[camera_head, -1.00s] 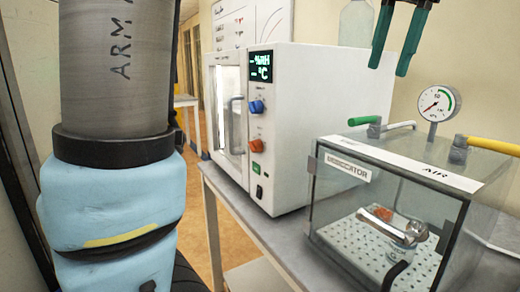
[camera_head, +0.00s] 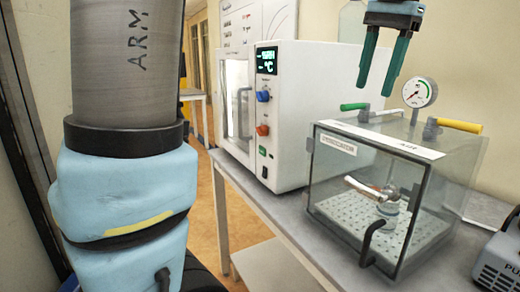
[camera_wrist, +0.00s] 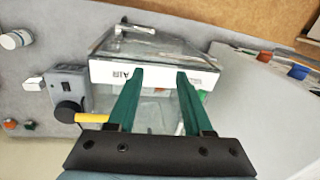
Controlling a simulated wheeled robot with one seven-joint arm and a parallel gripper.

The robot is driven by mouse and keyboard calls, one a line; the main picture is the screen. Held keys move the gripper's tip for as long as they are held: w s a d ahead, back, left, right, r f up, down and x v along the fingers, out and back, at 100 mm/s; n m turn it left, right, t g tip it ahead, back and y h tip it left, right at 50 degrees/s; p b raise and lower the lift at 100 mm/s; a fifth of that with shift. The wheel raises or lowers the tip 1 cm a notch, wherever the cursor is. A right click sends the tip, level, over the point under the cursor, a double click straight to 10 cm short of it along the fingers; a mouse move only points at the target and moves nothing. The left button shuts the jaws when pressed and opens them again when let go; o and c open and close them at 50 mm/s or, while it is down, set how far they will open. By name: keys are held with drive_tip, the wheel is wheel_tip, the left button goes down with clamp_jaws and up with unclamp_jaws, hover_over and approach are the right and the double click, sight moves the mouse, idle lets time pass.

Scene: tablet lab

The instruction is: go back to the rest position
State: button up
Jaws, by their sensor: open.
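My gripper (camera_head: 382,65) is at the top right of the head view, above the glass desiccator box (camera_head: 335,193). Its two green fingers point down, are apart and hold nothing. In the wrist view my gripper (camera_wrist: 155,80) shows its fingers spread over the desiccator's white top strip (camera_wrist: 110,74). The gripper is apart from the box in the head view. Inside the box, a glass vessel with a metallic part (camera_head: 388,207) stands on a perforated plate.
A white oven (camera_head: 295,110) with a lit display stands left of the desiccator on the grey bench (camera_head: 262,200). A round gauge (camera_head: 419,92), a green valve handle (camera_head: 354,106) and a yellow one (camera_head: 460,125) rise from the box top. A pump (camera_head: 500,262) sits at the right.

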drive_tip(key=w+a+f+n, duration=0.2)
drive_tip(key=w+a+f, duration=0.2)
drive_tip(key=a+f, duration=0.4)
drive_tip(key=w+a+f+n, duration=0.3)
drive_tip(key=a+f, duration=0.2)
drive_tip(key=f, duration=0.5)
drive_tip(key=s+a+f+n, duration=0.2)
drive_tip(key=a+f, duration=0.4)
drive_tip(key=a, duration=0.1)
drive_tip(key=s+a+f+n+h, duration=0.1)
drive_tip(key=s+a+f+n, duration=0.1)
drive_tip(key=a+f, duration=0.4)
drive_tip(key=shift+s+a+f+n, duration=0.15)
drive_tip(key=shift+s+a+n, duration=0.2)
drive_tip(key=shift+a, duration=0.25)
